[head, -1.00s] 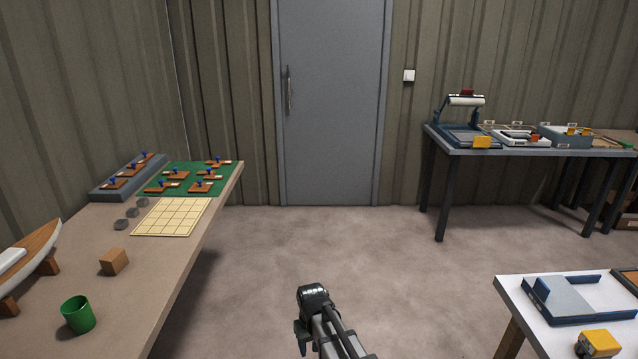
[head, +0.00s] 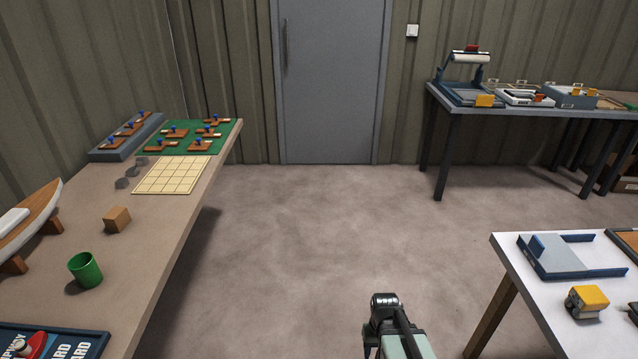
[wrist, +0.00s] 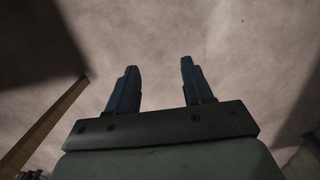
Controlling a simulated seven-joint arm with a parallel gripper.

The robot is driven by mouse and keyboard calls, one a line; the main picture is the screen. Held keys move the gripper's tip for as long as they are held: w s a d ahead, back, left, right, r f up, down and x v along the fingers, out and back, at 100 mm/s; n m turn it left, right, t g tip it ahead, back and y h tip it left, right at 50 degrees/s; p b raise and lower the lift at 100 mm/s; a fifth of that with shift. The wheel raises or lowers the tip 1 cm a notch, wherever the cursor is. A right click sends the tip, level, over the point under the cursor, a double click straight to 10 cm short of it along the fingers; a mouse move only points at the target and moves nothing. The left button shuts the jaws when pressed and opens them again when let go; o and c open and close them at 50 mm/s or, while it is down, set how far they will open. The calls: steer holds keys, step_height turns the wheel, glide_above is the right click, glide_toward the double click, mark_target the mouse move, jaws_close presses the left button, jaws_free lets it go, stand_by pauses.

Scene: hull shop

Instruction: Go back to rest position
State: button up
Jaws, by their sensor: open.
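My gripper (wrist: 159,68) shows in the wrist view, with its two dark fingers spread apart and nothing between them. Bare floor (wrist: 160,30) lies beyond the fingertips. A wooden table leg (wrist: 45,125) stands to the left of the fingers in that view, apart from them. In the head view a part of my arm rises at the bottom, right of centre, over the floor between the left bench (head: 165,225) and the white table (head: 510,262). The fingers cannot be made out there.
The left bench holds a green cup (head: 85,270), a wooden block (head: 117,220), a boat hull (head: 30,222), a gridded mat (head: 170,175) and a green board (head: 225,140). The white table holds a blue-edged tray (head: 570,258) and a yellow-topped block (head: 587,302). Open floor (head: 300,240) lies between.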

steer(key=s+f+g, duration=0.3)
steer(key=s+f, duration=0.5)
steer(key=s, duration=0.5)
steer(key=s+f+g, duration=0.2)
steer(key=s+f, duration=0.6)
steer(key=s, duration=0.5)
steer(key=shift+f+g, duration=0.15)
steer(key=shift+g, duration=0.25)
steer(key=shift+s, duration=0.1)
stand_by(0.4)
